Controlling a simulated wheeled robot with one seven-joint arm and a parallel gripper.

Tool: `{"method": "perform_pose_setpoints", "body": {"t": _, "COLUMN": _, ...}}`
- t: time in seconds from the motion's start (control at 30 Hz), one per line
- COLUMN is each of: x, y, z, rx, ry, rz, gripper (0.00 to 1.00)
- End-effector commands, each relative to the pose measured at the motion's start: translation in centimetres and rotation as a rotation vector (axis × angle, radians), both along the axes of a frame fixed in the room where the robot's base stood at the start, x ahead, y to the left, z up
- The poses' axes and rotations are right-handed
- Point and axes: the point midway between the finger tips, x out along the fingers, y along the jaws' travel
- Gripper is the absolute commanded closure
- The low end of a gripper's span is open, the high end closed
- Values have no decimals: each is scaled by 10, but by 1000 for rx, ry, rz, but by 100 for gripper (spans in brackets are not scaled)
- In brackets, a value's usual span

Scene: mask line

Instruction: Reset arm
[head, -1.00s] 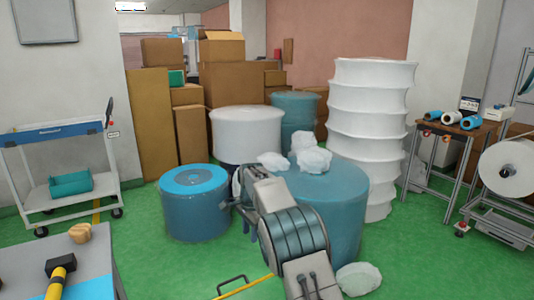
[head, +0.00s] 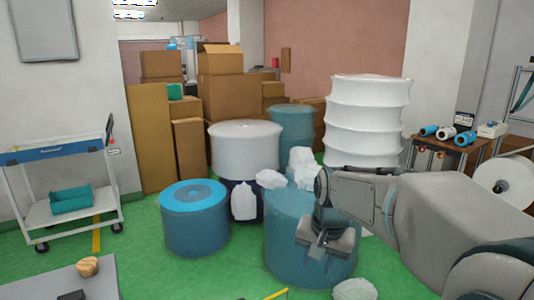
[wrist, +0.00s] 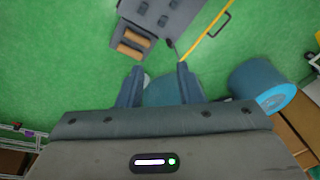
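My arm reaches in from the right in the head view. My gripper (head: 325,246) points down in front of the large blue drum (head: 284,238). In the wrist view my gripper (wrist: 159,84) has its two dark fingers apart. Nothing is held between them; part of a blue drum and green floor show beyond. White crumpled bags (head: 270,179) rest on top of the large drum, partly hidden by the arm.
A smaller blue drum (head: 195,222) stands to the left. A white piece (head: 245,201) hangs against a dark drum behind. A white crumpled bag (head: 355,290) lies on the floor in front. A trolley (head: 48,155) stands at left. Green floor is open between.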

Motion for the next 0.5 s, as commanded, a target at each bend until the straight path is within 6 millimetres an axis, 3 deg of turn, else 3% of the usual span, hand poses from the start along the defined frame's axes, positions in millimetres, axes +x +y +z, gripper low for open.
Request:
{"method": "perform_pose_setpoints", "body": {"t": 0.03, "x": -18, "y": -6, "z": 11, "rx": -8, "ry": -10, "rz": 25, "gripper": 68}}
{"method": "perform_pose_setpoints", "body": {"t": 0.3, "x": -103, "y": -28, "z": 19, "rx": -77, "ry": -52, "rz": 191, "gripper": 68}}
{"method": "perform_pose_setpoints", "body": {"t": 0.5, "x": -147, "y": -37, "z": 13, "rx": -123, "ry": -69, "rz": 283, "gripper": 68}}
